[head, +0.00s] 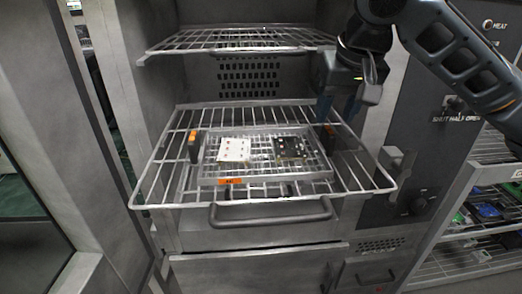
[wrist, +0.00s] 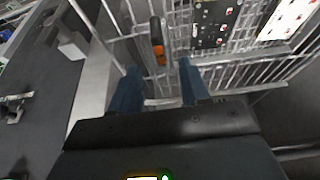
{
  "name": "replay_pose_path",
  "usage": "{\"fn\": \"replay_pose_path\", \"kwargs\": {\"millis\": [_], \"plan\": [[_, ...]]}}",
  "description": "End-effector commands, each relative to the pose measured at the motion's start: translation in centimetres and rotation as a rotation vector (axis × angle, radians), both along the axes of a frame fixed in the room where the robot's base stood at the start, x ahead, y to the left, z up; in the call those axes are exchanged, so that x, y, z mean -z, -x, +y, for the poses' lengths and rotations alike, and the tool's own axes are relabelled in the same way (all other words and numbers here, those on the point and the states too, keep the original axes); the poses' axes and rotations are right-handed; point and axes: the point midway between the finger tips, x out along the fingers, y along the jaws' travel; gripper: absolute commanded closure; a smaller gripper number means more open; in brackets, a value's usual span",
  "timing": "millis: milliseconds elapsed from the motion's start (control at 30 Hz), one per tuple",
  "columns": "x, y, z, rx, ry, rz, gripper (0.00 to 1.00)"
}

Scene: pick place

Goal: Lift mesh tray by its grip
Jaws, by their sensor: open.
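The mesh tray (head: 262,177) lies on the pulled-out wire rack, with an orange tag on its front edge. It carries a white board (head: 234,149) and a black board (head: 291,148). Dark grips with orange parts stand at its left (head: 194,146) and right (head: 328,137) sides. My gripper (head: 338,116) is open and empty, its blue fingers pointing down just above the right grip. In the wrist view, that grip (wrist: 157,42) shows beyond the gap between my fingertips (wrist: 160,76), apart from them. The black board (wrist: 214,22) is beside it.
The lower wire rack (head: 160,178) sticks out of the metal cabinet. An upper wire rack (head: 235,38) hangs above the tray's back. A control panel (head: 432,150) is right of my gripper. A bar handle (head: 270,219) is below the rack's front. A shelf with coloured parts (head: 488,210) stands far right.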

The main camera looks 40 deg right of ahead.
Motion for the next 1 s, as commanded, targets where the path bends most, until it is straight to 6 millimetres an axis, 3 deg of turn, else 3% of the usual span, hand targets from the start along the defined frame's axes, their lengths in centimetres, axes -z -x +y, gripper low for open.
{"fn": "replay_pose_path", "kwargs": {"millis": [433, 733, 1000], "plan": [[5.0, -1.4, -1.0, 0.000, 0.000, 0.000, 0.54], [5.6, -1.6, -1.1, -0.002, -0.001, -0.003, 0.54], [5.5, -1.6, -1.1, -0.002, -0.001, -0.003, 0.78]]}}
